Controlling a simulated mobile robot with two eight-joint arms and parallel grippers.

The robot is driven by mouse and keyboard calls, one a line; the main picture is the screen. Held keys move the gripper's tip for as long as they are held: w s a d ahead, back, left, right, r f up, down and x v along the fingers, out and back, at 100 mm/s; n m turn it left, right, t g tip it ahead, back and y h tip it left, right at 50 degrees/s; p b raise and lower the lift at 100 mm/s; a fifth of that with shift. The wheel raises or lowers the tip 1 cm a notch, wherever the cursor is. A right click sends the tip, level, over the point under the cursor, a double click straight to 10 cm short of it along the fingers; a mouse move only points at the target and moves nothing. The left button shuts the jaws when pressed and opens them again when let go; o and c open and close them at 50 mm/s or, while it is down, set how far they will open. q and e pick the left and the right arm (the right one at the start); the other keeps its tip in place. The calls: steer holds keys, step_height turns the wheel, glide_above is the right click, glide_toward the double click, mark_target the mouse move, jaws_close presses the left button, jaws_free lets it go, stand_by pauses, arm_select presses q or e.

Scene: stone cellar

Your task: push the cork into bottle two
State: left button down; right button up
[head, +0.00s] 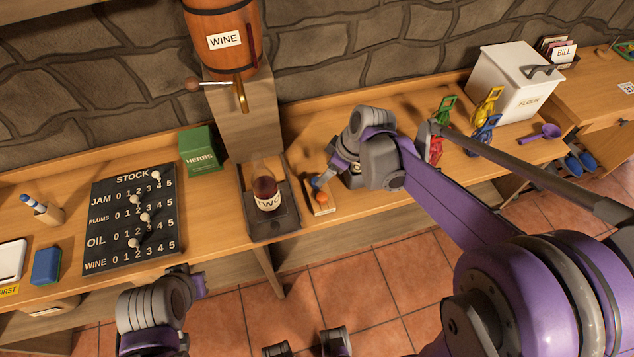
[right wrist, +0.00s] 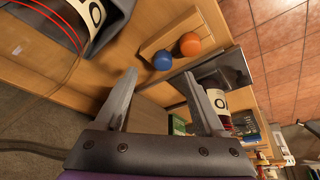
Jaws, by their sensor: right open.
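Bottle two (head: 266,188), dark with a pale label reading "TWO", stands upright in a dark grey holder (head: 273,227) at the middle of the counter. I cannot make out a cork in its neck. A wooden block (head: 322,211) right of the holder bears an orange ball (head: 322,197) and a blue ball (head: 316,183); they also show in the right wrist view (right wrist: 190,44). My right gripper (head: 334,171) is just above and behind the block; its fingers (right wrist: 160,103) are apart and empty. My left gripper (head: 196,281) is low, before the counter; its fingers are unclear.
A wine barrel (head: 222,45) with a tap is behind bottle two. A green herbs box (head: 200,150) and a stock board (head: 130,220) are left. Coloured clips (head: 487,105) and a flour bin (head: 510,85) are right.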

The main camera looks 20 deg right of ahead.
steer(key=x, duration=0.5)
steer(key=shift+a+f, duration=0.25)
steer(key=shift+a, duration=0.1)
steer(key=shift+s, duration=0.1)
steer(key=shift+c, duration=0.2)
jaws_close()
